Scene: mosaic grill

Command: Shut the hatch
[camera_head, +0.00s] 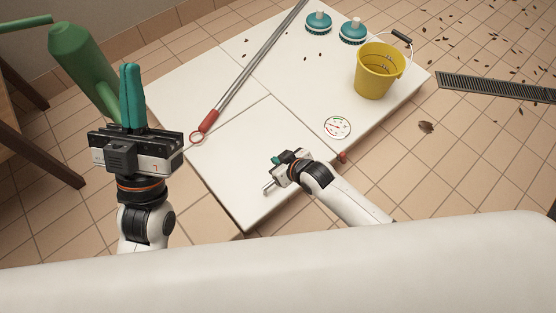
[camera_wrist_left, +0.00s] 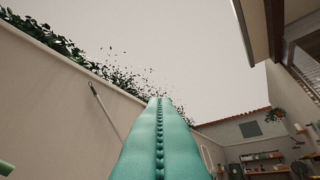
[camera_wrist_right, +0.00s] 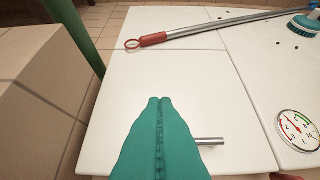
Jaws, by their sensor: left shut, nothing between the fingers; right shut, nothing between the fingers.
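The hatch (camera_head: 245,150) looks like a square white panel with thin seams at the near left of a white slab-like surface. It appears level with the surface around it, and I see no clear gap. A short metal bar handle (camera_head: 268,187) is near its front edge; it also shows in the right wrist view (camera_wrist_right: 212,141), right of the fingers. My right gripper (camera_head: 277,160) is shut and empty over the hatch, beside the handle; whether it touches the panel I cannot tell. My left gripper (camera_head: 131,68) is shut, empty and raised, pointing up, away from the hatch.
A red-ended metal pole (camera_head: 240,85) lies behind the hatch. A yellow bucket (camera_head: 378,75), two teal brushes (camera_head: 318,23) and a round gauge (camera_head: 337,127) are on the white surface. A floor drain (camera_head: 495,86) lies right.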

